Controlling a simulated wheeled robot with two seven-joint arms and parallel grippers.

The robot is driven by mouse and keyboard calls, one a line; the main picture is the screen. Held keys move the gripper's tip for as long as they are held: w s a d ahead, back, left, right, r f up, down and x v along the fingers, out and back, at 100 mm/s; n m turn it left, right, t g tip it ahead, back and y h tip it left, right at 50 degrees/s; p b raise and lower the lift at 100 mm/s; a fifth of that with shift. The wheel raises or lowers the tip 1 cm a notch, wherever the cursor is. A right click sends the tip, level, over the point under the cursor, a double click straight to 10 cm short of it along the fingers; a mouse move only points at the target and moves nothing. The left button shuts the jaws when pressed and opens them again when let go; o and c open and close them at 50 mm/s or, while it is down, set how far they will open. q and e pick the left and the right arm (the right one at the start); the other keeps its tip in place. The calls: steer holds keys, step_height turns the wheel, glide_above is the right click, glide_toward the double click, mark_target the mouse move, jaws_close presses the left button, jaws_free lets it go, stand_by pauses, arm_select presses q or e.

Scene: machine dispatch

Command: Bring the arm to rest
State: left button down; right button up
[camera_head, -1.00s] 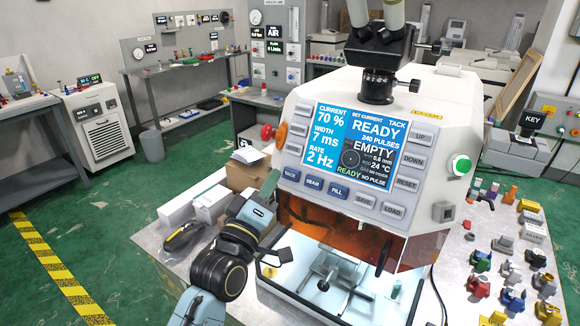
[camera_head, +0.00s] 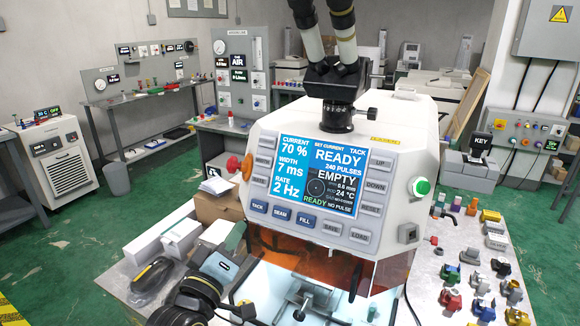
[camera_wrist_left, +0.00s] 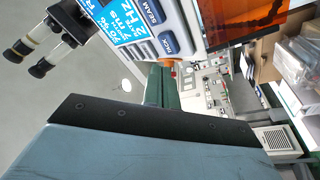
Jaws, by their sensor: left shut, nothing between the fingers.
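My left arm comes in at the lower left of the head view, with its black and blue-grey wrist in front of the white machine's left side. The left gripper (camera_head: 236,236) points up and away, a greenish tip beside the machine's button panel. It is shut and empty. In the left wrist view the shut fingers (camera_wrist_left: 160,86) show as a dark green block beyond the black-edged wrist housing, close to the machine's panel in the picture. Whether they touch it cannot be told. My right gripper is not in view.
The white welding machine (camera_head: 400,135) has a lit screen (camera_head: 318,172) reading READY and EMPTY, with a microscope (camera_head: 335,75) on top. White boxes (camera_head: 165,240) and a black handheld item (camera_head: 152,275) lie left of my wrist. Coloured parts fill the table's right side. Green floor is open at left.

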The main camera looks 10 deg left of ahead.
arm_select(q)
steer(key=s+a+f+m+g+y, duration=0.2)
steer(key=s+f+m+g, duration=0.55)
steer(key=s+f, duration=0.6)
steer(key=s+a+f+m+g+y, duration=0.15)
steer(key=s+f+g, duration=0.25)
steer(key=s, duration=0.4)
steer(key=s+a+f+m+g+y, duration=0.1)
steer(key=s+a+f+g, duration=0.3)
steer(key=s, duration=0.3)
step_height(320, 180, down, 28)
steer(key=s+d+g+b, duration=0.1)
steer(key=s+g+b, duration=0.1)
steer(key=b, duration=0.2)
steer(key=s+a+f+g+b, duration=0.1)
steer(key=s+a+f+b, duration=0.1)
steer(key=s+f, duration=1.4)
step_height(320, 180, down, 3)
steer(key=shift+s+a+f+b, duration=0.15)
steer(key=shift+s+a+b, duration=0.2)
steer(key=shift+b, duration=0.55)
steer(key=shift+w, duration=0.1)
